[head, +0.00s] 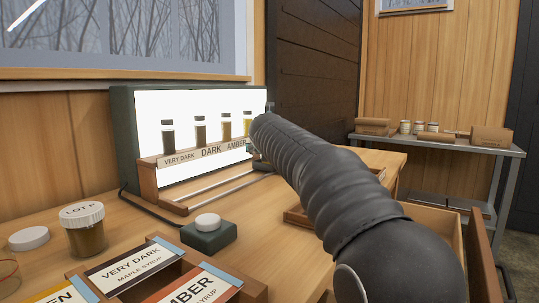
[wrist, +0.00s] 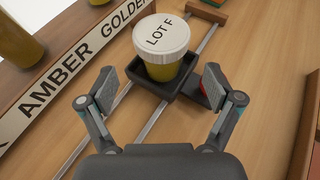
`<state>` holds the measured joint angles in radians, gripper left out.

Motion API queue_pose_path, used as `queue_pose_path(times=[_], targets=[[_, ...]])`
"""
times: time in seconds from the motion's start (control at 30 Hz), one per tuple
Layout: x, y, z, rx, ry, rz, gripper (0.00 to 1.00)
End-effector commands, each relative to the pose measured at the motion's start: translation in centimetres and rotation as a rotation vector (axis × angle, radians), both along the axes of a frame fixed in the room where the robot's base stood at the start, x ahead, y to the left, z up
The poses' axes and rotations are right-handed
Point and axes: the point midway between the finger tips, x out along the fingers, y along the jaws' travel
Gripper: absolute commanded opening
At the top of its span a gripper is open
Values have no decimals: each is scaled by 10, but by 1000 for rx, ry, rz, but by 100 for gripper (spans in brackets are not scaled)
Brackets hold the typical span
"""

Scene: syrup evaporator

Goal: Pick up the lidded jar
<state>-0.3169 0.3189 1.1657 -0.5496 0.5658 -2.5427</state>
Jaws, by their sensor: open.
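In the wrist view a lidded jar (wrist: 166,72) of amber-coloured content, with a white lid marked LOT F, stands in a dark holder (wrist: 150,87) on the metal rails. My gripper (wrist: 160,88) is open, its two fingers apart on the near side of the jar, with nothing between them. In the head view my arm hides this jar and most of the gripper. Another white-lidded jar (head: 87,238), dark brown and labelled LOT with an unclear letter, stands on the table at the left.
A lit panel (head: 146,110) holds several sample bottles above a grade strip (head: 211,150). A loose white lid (head: 28,238), a small dark block with a white top (head: 208,230) and a wooden box of syrup labels (head: 255,290) lie on the table. A metal shelf (head: 440,146) stands behind.

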Motion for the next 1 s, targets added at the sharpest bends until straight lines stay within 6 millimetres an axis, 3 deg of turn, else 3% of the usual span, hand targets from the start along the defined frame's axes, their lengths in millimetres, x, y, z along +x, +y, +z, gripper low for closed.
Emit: queue_pose_path(times=[0.27,0.6,0.93,1.0], targets=[[16,-3,-6,-2,0,-4,90],[54,-4,-21,-1,0,-5,90],[59,-4,-23,-1,0,-5,90],[59,-4,-23,-1,0,-5,73]])
